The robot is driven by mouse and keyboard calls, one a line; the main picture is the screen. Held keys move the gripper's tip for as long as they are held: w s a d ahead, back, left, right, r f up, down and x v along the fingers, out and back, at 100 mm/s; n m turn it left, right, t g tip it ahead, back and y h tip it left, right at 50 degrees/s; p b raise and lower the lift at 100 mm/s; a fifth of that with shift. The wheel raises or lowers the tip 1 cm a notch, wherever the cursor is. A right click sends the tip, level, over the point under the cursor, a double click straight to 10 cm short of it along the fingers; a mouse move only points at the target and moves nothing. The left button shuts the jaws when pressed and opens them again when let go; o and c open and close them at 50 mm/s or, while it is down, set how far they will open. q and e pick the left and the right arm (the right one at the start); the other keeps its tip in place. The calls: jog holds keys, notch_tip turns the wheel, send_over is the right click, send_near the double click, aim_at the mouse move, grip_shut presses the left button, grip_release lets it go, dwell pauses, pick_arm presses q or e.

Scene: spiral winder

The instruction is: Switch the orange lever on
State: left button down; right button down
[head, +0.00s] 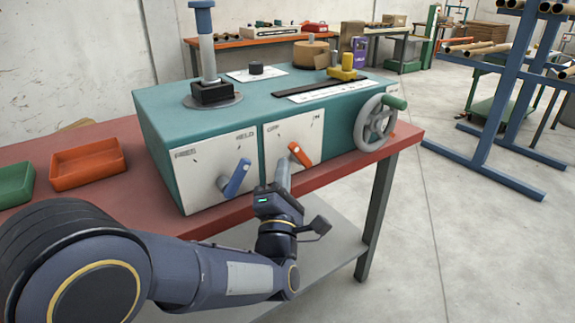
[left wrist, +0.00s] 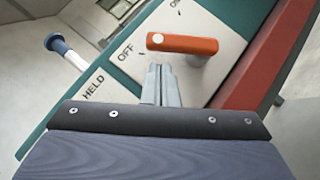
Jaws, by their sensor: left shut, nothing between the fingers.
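The orange lever (head: 300,154) is on the right white plate of the teal machine's front. It tilts up and left, with its free end towards the OFF label; the ON mark is at the plate's upper right. It also shows large in the left wrist view (left wrist: 188,44). My left gripper (head: 283,168) is shut and empty, with its fingertips (left wrist: 158,70) just below and left of the lever's free end. I cannot tell whether they touch it. My right gripper is not in view.
A blue lever (head: 237,178) is on the plate to the left, close to my left gripper. A grey handwheel (head: 376,122) with a green handle is at the machine's right end. An orange tray (head: 88,164) and a green tray (head: 14,185) lie left on the red bench.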

aim_at(291, 151)
pick_arm(q)
jog(key=shift+w+d+r, duration=0.3)
jog(key=shift+d+r, duration=0.05)
jog(key=shift+d, duration=0.05)
jog(key=shift+r+m+g+h, duration=0.4)
jog(key=shift+m, duration=0.3)
jog(key=shift+w+d+r+m+g+h+p, duration=0.2)
jog(key=shift+r+m+g+h+p, duration=0.1)
jog(key=shift+r+m+g+p, duration=0.4)
jog(key=w+d+r+m+g+y+p, duration=0.1)
jog(key=m+g+p, duration=0.5)
jog(key=p, duration=1.6)
jog(key=shift+w+d+r+m+g, duration=0.4)
jog(key=shift+w+d+r+m, duration=0.25)
jog(key=shift+w+d, duration=0.85)
jog(key=shift+s+d, duration=0.35)
jog(key=shift+s, duration=0.05)
